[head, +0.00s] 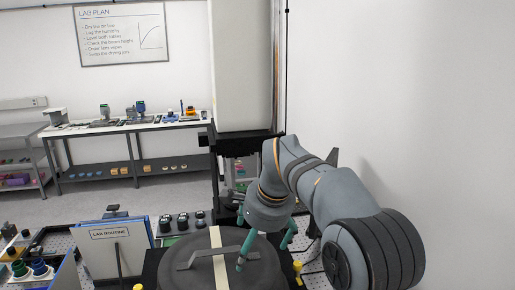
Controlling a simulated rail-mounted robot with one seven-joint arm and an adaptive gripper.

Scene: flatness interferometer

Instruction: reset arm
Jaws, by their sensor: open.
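My gripper (266,244) shows in the head view at the lower middle, at the end of my grey arm. Its two green fingers are spread apart, with nothing seen between them. The left finger is over or in front of the right part of a dark round lid (205,272) with a bar handle and a pale strip across it. I cannot tell whether the finger touches the lid.
A white binder labelled "LAB ROUTINE" (118,250) stands left of the lid. Several dark knobs (182,222) sit behind the lid. A bench (90,130) with instruments stands along the back wall. A white wall is close on the right.

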